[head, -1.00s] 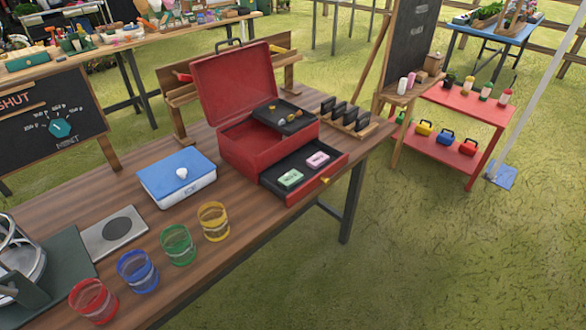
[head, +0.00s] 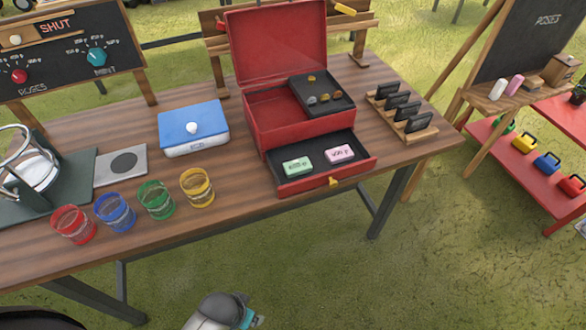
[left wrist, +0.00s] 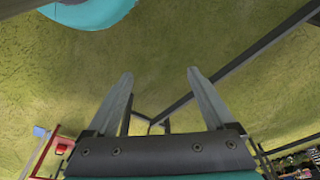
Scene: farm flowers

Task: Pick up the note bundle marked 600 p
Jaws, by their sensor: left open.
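Two note bundles lie in the open drawer (head: 287,188) of a red cash box in the head view. The green bundle (head: 297,165) is on the left and the pink bundle (head: 339,154) is on the right. Both carry small dark marks too small to read surely, so I cannot tell which is marked 600 p. My left gripper (left wrist: 160,75) is open and empty in the left wrist view, with only grass and table-leg bars beyond its fingers. It is away from the drawer. My right gripper is not seen.
The cash box (head: 300,132) has its lid up and a coin tray (head: 322,95). A blue-lidded box (head: 193,125), several coloured glasses (head: 156,199) and a wooden rack (head: 402,113) share the wooden table (head: 240,225). Grass in front of the table is open.

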